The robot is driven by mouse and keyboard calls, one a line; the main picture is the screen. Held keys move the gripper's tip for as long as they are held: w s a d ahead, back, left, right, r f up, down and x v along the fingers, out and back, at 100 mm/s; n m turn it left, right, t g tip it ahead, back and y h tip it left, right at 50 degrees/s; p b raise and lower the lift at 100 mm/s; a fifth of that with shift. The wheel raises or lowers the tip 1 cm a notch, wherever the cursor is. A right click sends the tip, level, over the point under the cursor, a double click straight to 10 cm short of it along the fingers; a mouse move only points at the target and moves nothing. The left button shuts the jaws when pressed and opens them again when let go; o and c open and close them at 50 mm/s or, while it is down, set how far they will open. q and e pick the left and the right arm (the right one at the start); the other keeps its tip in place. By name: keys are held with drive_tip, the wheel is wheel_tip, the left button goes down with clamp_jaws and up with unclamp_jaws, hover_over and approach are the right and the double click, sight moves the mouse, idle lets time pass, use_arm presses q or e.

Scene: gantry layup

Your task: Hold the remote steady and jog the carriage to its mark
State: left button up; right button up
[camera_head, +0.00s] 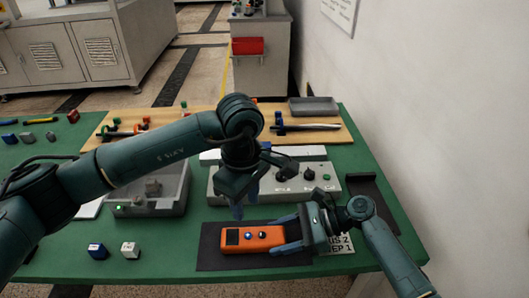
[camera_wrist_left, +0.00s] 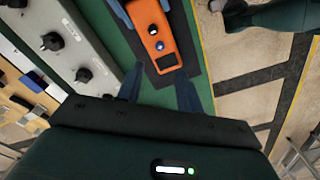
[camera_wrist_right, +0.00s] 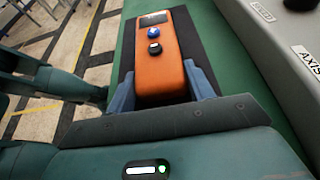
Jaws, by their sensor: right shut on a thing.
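The orange remote (camera_head: 262,239) lies on a black mat (camera_head: 210,257) at the table's front, with a dark screen, a blue button and a white-topped black button. My right gripper (camera_head: 291,235) is shut on the remote's right end; the right wrist view shows its fingers on both sides of the remote (camera_wrist_right: 163,70). My left gripper (camera_head: 244,207) is above the mat, behind the remote. In the left wrist view its fingers (camera_wrist_left: 160,90) are apart and empty, with the remote (camera_wrist_left: 152,30) beyond them. I cannot make out the carriage or its mark.
A grey control box (camera_head: 327,187) with black knobs and a green button stands behind the remote. A grey tray (camera_head: 148,208) is to its left. A printed card (camera_head: 340,243) lies at right.

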use_arm(q)
clamp_jaws()
idle(1.6)
